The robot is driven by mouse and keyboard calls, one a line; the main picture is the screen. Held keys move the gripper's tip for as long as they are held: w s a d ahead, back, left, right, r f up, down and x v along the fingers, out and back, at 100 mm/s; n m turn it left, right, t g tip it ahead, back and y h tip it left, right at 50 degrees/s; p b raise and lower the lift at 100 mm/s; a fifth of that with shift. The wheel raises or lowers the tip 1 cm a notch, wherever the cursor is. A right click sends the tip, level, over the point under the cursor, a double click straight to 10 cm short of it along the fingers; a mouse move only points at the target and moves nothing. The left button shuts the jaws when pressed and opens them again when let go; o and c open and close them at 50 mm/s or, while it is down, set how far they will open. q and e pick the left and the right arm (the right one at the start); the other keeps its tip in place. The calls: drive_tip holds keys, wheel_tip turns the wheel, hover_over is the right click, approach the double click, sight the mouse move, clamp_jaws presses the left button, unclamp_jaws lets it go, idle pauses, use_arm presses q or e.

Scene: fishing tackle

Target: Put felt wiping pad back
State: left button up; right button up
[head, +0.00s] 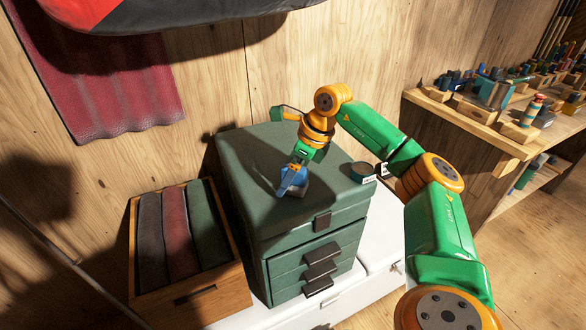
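A small grey object (300,189), perhaps the felt wiping pad, is at the blue fingertips of my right gripper (291,181), over the top of the green tackle box (255,150). The fingers partly hide it, and I cannot tell whether they are closed on it or whether it touches the lid. The gripper points down from the green and orange arm that comes in from the right. My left gripper is not in view.
A wooden crate (205,303) with grey, red and green folded cloths stands left of the box. A wooden shelf (470,120) with several small items is at right.

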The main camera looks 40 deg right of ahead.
drive_tip(key=p+v, duration=0.2)
drive_tip(key=v, duration=1)
